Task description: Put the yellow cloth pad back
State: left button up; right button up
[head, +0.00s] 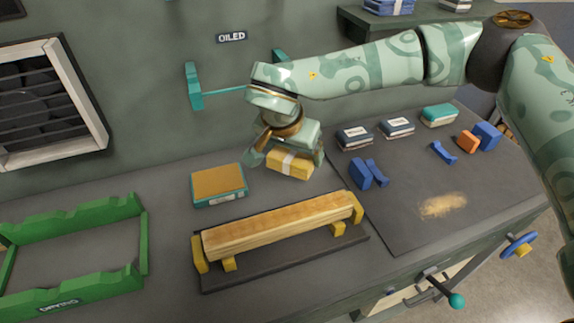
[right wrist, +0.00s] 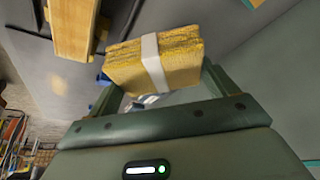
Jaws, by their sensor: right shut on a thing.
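The yellow cloth pad (head: 291,164) has a white band around its middle. My right gripper (head: 287,151) is shut on it, over the bench near the wall. The pad also shows in the right wrist view (right wrist: 158,62), between the two fingers of my right gripper (right wrist: 160,80). A shallow teal-sided tray or tin (head: 219,201) with a yellow-brown top stands on the bench to the left of the pad. I cannot tell whether the pad touches the bench. My left gripper is not in view.
A long wooden piece (head: 275,228) rests on yellow supports in front. A green rack (head: 142,240) marked "DRYING" stands at the left. A dark mat (head: 410,175) at the right holds blue blocks, an orange block (head: 467,142) and several small packs. A teal wall holder (head: 194,86) is behind.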

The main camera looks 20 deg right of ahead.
jog(key=w+f+b, duration=0.1)
jog(key=w+f, duration=0.1)
jog(key=w, duration=0.1)
jog(key=w+d+f+b, duration=0.1)
jog(key=w+f, duration=0.1)
jog(key=f, duration=0.1)
jog(key=w+f+b, duration=0.1)
jog(key=w+f, duration=0.1)
jog(key=w, duration=0.1)
jog(key=shift+w+d+f, duration=0.3)
jog(key=shift+w, duration=0.05)
jog(key=shift+w+f+b, duration=0.15)
jog(key=shift+f+b, duration=0.15)
jog(key=shift+b, duration=0.1)
notch_tip(320, 180, down, 3)
jog(key=shift+d+f+b, duration=0.1)
jog(key=shift+b, duration=0.55)
jog(key=shift+r, duration=0.2)
jog(key=o, duration=0.7)
jog(key=shift+f, duration=0.1)
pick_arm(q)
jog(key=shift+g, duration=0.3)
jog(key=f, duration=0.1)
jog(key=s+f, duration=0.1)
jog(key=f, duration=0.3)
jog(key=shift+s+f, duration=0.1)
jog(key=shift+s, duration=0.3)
